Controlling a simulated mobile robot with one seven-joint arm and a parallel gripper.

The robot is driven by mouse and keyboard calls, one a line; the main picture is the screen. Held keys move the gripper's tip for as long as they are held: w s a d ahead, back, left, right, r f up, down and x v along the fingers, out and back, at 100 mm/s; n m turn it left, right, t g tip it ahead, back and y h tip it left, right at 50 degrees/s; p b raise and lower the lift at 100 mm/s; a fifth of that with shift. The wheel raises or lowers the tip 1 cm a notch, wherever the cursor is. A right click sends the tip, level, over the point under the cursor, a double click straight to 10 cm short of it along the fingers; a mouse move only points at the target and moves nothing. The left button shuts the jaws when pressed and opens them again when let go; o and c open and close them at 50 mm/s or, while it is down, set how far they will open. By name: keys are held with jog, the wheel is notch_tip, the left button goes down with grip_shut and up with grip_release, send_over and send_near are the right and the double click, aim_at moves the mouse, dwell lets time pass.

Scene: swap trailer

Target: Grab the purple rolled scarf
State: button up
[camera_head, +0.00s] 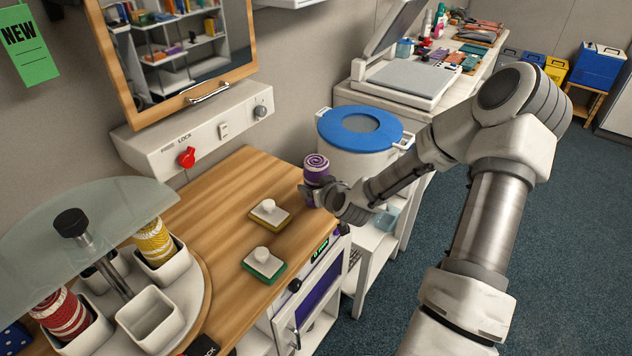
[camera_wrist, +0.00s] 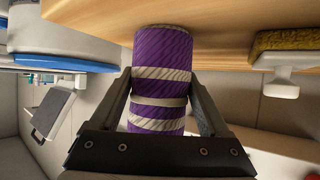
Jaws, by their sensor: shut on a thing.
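The purple rolled scarf (camera_head: 317,168) is upright, with a spiral top and pale bands, at the right edge of the wooden counter. My gripper (camera_head: 318,192) is shut around its lower part from the right. In the wrist view the scarf (camera_wrist: 162,75) sits between the two fingers of my gripper (camera_wrist: 162,95), one on each side. I cannot tell whether its base touches the counter.
A carousel with white cups (camera_head: 150,318) holds red (camera_head: 62,312) and yellow (camera_head: 155,242) rolls at left. A blue-lidded bin (camera_head: 360,130) stands behind my gripper.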

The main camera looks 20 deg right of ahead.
aim_at(316, 173)
jog(key=shift+c, duration=0.9)
jog(key=shift+r, duration=0.15)
jog(key=shift+r, duration=0.6)
notch_tip(316, 173, up, 2)
jog(key=shift+r, duration=0.25)
jog(key=s+d+r+p, duration=0.3)
jog(key=s+d+r, duration=0.4)
jog(key=s, duration=0.1)
jog(key=shift+s+d, duration=0.3)
jog(key=shift+s, duration=0.1)
